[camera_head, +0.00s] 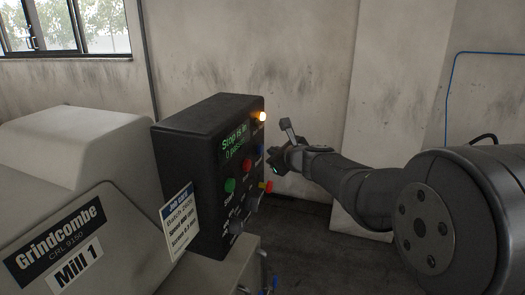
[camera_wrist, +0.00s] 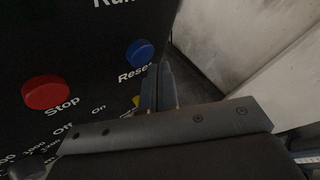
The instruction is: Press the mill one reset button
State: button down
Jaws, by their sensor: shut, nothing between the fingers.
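The mill one control box (camera_head: 185,150) is black and stands on the machine marked "Mill 1". Its blue reset button (camera_wrist: 140,53) sits above the word "Reset" in the wrist view; in the head view a bit of blue (camera_head: 260,149) shows on the panel beside my gripper. My gripper (camera_wrist: 163,68) is shut and empty. Its fingertips are just below and right of the blue button in the wrist view, over the end of the label. I see no contact with the button; the gap in depth is hard to tell.
A red stop button (camera_wrist: 46,93) is left of the reset button. A green button (camera_head: 230,185), knobs and a red-and-yellow control (camera_head: 267,186) share the panel. A lit amber lamp (camera_head: 262,116) is at the top.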

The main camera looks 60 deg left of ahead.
jog(key=shift+s+a, duration=0.25)
jog(key=shift+s+a, duration=0.35)
dwell(1.0)
jog(key=shift+w+d, duration=0.6)
jog(key=shift+d, duration=0.05)
jog(key=shift+w+d, duration=1.75)
jog(key=shift+w, duration=0.05)
jog(key=w+d, duration=0.2)
jog(key=shift+w+d, duration=0.35)
